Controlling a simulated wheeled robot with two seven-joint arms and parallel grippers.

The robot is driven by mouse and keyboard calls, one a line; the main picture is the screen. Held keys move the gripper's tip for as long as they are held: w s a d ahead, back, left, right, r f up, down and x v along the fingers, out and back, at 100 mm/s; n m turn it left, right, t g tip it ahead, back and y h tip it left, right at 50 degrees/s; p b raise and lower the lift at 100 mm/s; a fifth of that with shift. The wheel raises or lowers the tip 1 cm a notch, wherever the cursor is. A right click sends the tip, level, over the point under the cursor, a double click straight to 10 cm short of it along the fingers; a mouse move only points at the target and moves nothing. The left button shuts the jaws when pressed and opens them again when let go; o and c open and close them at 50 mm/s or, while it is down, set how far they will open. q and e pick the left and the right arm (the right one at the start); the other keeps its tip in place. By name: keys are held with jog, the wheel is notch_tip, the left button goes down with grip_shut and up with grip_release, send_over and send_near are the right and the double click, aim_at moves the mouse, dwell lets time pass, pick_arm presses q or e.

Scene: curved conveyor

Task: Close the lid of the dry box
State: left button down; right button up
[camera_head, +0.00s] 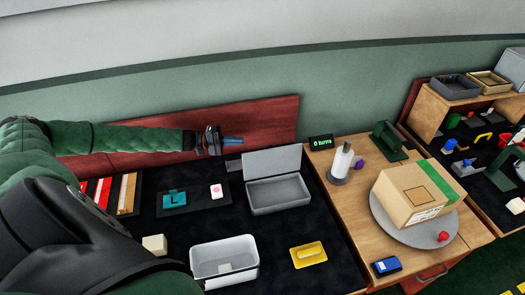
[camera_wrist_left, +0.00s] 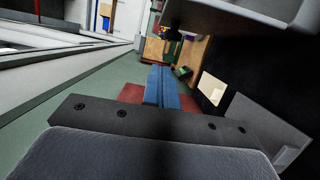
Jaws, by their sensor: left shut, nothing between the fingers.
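The dry box, a grey open-topped box (camera_head: 278,208), stands on the black mat in the head view. Its grey lid (camera_head: 272,160) stands up along the back edge, tilted back, so the box is open and looks empty. My left gripper (camera_head: 233,141) is just left of the lid and slightly above it in the picture, in front of the dark red back panel, apart from the lid. Its blue fingers are together with nothing between them; they also show in the left wrist view (camera_wrist_left: 161,86). My right gripper is not in view.
A white bin (camera_head: 196,263) and a yellow object (camera_head: 308,254) stand in front of the box. A teal object (camera_head: 175,198) lies to its left.

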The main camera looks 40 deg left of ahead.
aim_at(271, 159)
pick_arm(q)
jog(key=f+p+x, duration=0.1)
jog(key=p+x, duration=0.2)
jog(key=x, duration=0.7)
jog(key=shift+f, duration=0.4)
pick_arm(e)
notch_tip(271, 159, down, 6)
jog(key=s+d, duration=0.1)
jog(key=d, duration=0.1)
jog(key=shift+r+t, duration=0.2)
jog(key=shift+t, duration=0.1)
pick_arm(q)
jog(key=shift+s, duration=0.1)
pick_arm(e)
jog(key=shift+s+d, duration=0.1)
pick_arm(q)
jog(key=shift+d, duration=0.1)
